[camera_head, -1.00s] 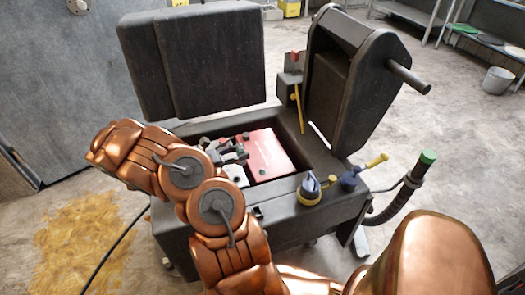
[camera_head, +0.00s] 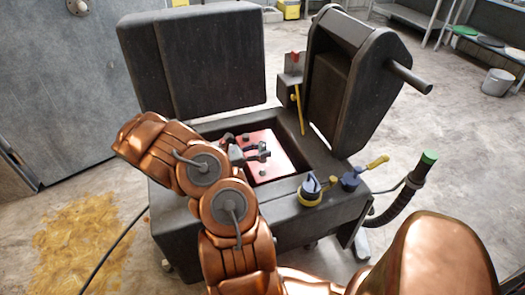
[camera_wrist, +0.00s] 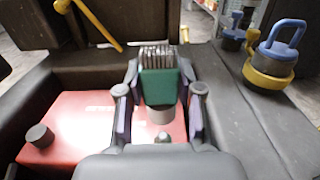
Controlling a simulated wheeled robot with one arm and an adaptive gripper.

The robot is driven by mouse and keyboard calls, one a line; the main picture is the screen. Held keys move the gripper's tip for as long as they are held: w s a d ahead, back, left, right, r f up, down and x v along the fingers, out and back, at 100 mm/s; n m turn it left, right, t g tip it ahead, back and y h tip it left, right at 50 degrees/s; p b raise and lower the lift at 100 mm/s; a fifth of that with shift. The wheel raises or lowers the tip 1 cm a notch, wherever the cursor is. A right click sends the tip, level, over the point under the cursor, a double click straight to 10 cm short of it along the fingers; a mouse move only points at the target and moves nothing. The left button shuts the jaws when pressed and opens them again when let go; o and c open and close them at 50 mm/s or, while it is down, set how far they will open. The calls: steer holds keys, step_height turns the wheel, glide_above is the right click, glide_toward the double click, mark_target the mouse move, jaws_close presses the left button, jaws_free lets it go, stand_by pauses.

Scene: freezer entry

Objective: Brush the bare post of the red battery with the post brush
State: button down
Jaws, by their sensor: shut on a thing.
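The red battery (camera_head: 283,163) sits in the open dark compartment of the machine. It also shows in the wrist view (camera_wrist: 75,123), with a dark post (camera_wrist: 39,135) at its left. My gripper (camera_head: 262,151) is over the battery. In the wrist view my gripper (camera_wrist: 158,90) is shut on a brush with a green body (camera_wrist: 160,88) and metal bristles (camera_wrist: 157,57). A light grey cylinder (camera_wrist: 160,115), perhaps a battery post, shows just below the green body. I cannot tell whether the brush touches it.
A blue and yellow fitting (camera_head: 310,190) and a second blue one with a yellow handle (camera_head: 350,180) stand on the near right rim. A yellow lever (camera_head: 299,108) is behind the battery. The dark raised cover (camera_head: 350,75) and the compartment walls bound the space.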

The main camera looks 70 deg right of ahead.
steer(key=shift+f+b, duration=1.35)
steer(key=shift+f, duration=0.65)
steer(key=shift+b, duration=0.55)
stand_by(0.5)
steer(key=shift+f+b, duration=0.5)
steer(key=shift+f, duration=0.15)
steer(key=shift+r, duration=0.2)
stand_by(0.4)
steer(key=shift+r, duration=0.35)
stand_by(1.9)
steer(key=shift+f+b, duration=0.5)
steer(key=shift+f, duration=0.05)
steer(key=shift+r, duration=0.3)
steer(key=shift+r, duration=0.25)
